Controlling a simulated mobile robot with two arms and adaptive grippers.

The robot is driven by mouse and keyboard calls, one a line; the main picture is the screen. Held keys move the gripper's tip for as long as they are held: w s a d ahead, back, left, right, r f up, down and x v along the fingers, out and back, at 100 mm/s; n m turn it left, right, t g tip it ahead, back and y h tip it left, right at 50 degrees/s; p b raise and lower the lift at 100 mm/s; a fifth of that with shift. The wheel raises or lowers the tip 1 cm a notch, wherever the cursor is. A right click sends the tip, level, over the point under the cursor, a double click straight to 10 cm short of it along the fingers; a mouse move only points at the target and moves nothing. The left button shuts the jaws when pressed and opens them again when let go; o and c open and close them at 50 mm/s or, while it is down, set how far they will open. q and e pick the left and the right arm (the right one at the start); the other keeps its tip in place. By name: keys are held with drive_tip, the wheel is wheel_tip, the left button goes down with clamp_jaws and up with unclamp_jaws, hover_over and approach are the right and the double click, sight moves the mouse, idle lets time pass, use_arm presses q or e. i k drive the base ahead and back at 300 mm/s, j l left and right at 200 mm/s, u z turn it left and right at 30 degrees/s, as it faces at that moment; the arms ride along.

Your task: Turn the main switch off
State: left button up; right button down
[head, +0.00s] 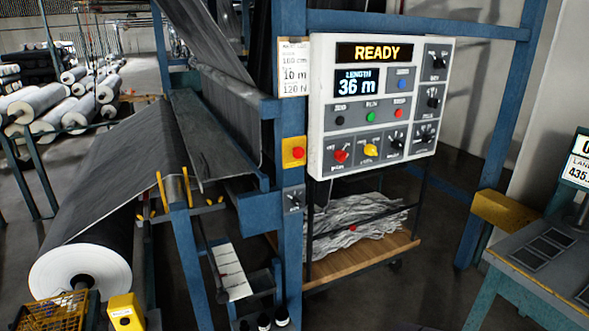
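A white control panel (327,104) hangs on a blue frame right of centre. Its top display (375,53) reads READY, and the length display (356,86) reads 36 m. In the bottom row are a red rotary knob (341,156), a yellow knob (371,150) and black knobs. The small labels are too blurred to tell which is the main switch; the red knob stands out. A green button (370,117) and a red button (398,113) sit above. Neither of my grippers is in view.
A yellow box with a red button (294,152) is on the blue post, above a small switch (294,200). A shelf (390,250) with tangled material is below the panel. A table (530,265) is at right.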

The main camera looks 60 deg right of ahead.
sight(340, 156)
drive_tip(key=z, duration=2.25)
